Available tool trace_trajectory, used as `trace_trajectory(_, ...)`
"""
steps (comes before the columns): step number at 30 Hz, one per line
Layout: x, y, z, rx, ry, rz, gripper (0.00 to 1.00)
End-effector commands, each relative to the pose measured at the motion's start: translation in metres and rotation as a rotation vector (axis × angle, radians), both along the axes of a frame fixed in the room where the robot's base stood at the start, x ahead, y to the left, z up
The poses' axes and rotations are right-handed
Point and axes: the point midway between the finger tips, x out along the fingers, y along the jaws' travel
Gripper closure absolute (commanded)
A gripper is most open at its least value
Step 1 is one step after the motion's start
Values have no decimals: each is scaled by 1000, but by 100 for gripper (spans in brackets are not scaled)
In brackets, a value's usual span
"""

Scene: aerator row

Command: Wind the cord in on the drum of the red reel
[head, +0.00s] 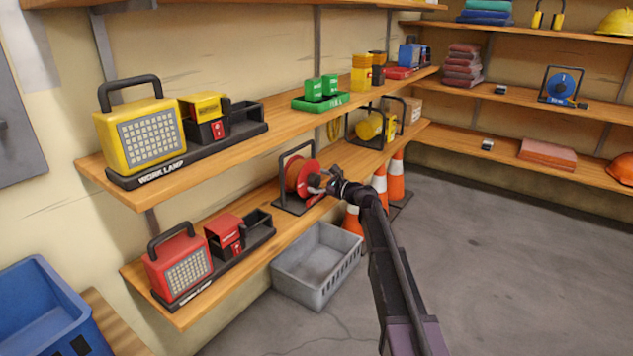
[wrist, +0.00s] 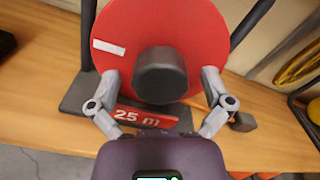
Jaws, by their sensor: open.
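The red reel (head: 303,175) stands in a black frame on the lower shelf in the head view. In the wrist view its red disc (wrist: 188,30) fills the upper middle, with a white mark on its left side. A dark round hub or knob (wrist: 160,75) sits at the disc's middle. A red label reading "25 m" (wrist: 140,115) is on the base below. My gripper (wrist: 160,95) is open, its two fingers on either side of the dark knob; I cannot tell whether they touch it. In the head view my gripper (head: 328,183) is at the reel's front. The cord's end is not clearly visible.
A yellow reel (head: 370,126) stands farther right on the same shelf. A red work lamp (head: 178,265) is at the left. A grey crate (head: 318,262) and orange cones (head: 396,180) are on the floor below. The upper shelf (head: 230,150) runs above the reel.

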Motion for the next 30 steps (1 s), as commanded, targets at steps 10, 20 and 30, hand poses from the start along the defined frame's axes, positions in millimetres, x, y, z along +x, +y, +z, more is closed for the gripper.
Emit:
trace_trajectory(10, -9, -11, 0, 0, 0, 0, 0)
trace_trajectory(20, -36, -50, 0, 0, 0, -2, 0)
trace_trajectory(30, -63, -89, 0, 0, 0, -1, 0)
